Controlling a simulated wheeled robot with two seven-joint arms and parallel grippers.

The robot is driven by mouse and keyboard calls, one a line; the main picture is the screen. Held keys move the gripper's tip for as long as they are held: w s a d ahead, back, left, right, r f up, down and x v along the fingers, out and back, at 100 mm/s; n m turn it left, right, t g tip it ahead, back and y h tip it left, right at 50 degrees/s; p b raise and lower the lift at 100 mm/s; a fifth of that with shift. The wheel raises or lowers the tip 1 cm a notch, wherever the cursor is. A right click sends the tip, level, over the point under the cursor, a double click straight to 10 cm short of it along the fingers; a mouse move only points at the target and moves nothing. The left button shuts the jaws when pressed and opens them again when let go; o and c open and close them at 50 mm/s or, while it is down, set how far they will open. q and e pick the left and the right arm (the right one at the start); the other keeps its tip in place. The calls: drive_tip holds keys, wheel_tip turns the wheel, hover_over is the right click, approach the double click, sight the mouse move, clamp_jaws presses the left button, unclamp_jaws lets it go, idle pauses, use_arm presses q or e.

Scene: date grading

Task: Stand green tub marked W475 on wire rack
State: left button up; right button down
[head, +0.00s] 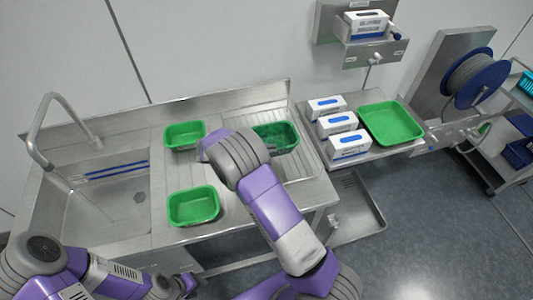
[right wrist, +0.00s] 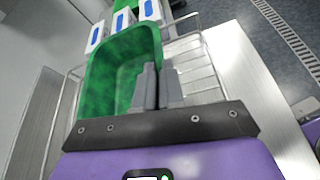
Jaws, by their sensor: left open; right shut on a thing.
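A green tub (head: 275,135) is at the wire rack on the right of the steel counter; it also shows, mottled green, in the right wrist view (right wrist: 108,75). No marking can be read on it. My right gripper (right wrist: 157,85) is shut on its side wall; the forearm hides much of the gripper in the head view. The wire rack (right wrist: 198,68) shows around and below the tub. I cannot tell whether the tub touches the wires. My left gripper (head: 187,284) is open and empty, low at the counter's front edge.
Two other green tubs stand on the counter, one at the back (head: 184,134) and one in front (head: 193,206). A sink (head: 110,205) lies left. Several blue-white boxes (head: 349,146) and a large green tray (head: 391,123) are to the right.

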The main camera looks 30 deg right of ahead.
drive_tip(key=shift+f, duration=2.5)
drive_tip(key=c, duration=1.2)
unclamp_jaws()
drive_tip(key=shift+f, duration=0.1)
drive_tip(key=shift+c, duration=0.2)
drive_tip(key=shift+r, duration=0.2)
drive_tip(key=v, duration=1.2)
drive_tip(key=shift+b, duration=0.4)
